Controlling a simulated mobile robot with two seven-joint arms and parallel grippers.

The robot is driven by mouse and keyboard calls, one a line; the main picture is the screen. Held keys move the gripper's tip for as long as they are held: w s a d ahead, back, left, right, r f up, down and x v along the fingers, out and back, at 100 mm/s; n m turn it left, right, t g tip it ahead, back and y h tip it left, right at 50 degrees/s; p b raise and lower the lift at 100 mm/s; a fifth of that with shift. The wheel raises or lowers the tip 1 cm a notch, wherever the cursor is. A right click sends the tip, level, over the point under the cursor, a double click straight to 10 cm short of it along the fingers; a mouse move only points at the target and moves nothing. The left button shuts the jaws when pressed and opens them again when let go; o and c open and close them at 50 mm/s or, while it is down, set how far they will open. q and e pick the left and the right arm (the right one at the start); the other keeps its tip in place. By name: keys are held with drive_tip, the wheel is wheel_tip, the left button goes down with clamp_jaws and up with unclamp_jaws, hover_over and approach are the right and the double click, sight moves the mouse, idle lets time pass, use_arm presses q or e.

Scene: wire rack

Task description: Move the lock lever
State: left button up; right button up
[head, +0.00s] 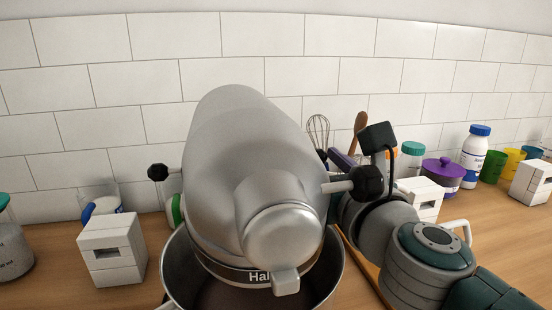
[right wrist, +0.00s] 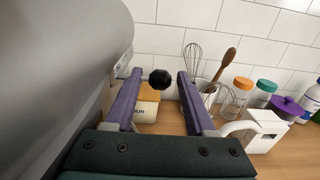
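A silver stand mixer (head: 235,170) stands in the middle with its head over a metal bowl (head: 335,270). A lever with a black knob (head: 367,182) sticks out of its right side, and another black knob (head: 158,172) sticks out on the left. Which one is the lock lever is not marked. My right gripper (head: 334,157) is beside the mixer's right side, partly hidden behind the knob. In the right wrist view, its purple fingers (right wrist: 158,88) are open, with a black knob (right wrist: 160,78) showing between them and no clear contact. My left gripper is not in view.
White block-shaped containers (head: 112,250) stand left and right of the mixer. A utensil holder with a whisk (right wrist: 193,56) and wooden spoon, lidded jars (right wrist: 262,92) and a purple pot (head: 444,172) stand behind my right arm. A tiled wall closes the back.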

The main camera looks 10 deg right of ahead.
drive_tip(key=shift+o, duration=0.4)
drive_tip(key=shift+s, duration=0.1)
drive_tip(key=s, duration=0.9)
drive_tip(key=shift+s+d+p, duration=0.2)
drive_tip(key=shift+s+p, duration=0.1)
drive_tip(key=shift+s, duration=0.1)
